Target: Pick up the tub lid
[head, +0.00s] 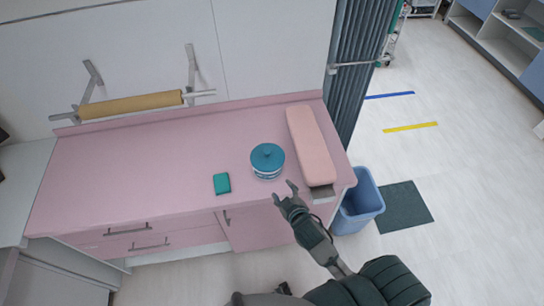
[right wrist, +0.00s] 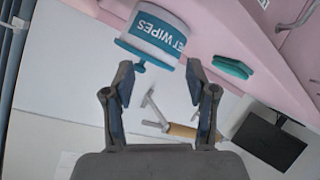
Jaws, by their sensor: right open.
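The tub (head: 267,174) stands upright on the pink counter, with its blue lid (head: 267,156) on top. In the right wrist view the tub (right wrist: 160,25) appears upside down, white with a blue band reading "WIPES". Its lid (right wrist: 150,52) and the lid's small knob (right wrist: 138,66) point toward my gripper there. My right gripper (head: 284,194) is open and empty, in front of the tub and a little to its right. The wrist view shows its spread fingers (right wrist: 160,78) with the lid just beyond the tips, apparently apart from it. My left gripper is not in view.
A blue bin (head: 360,203) stands on the floor beside the counter. The counter's left half is clear.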

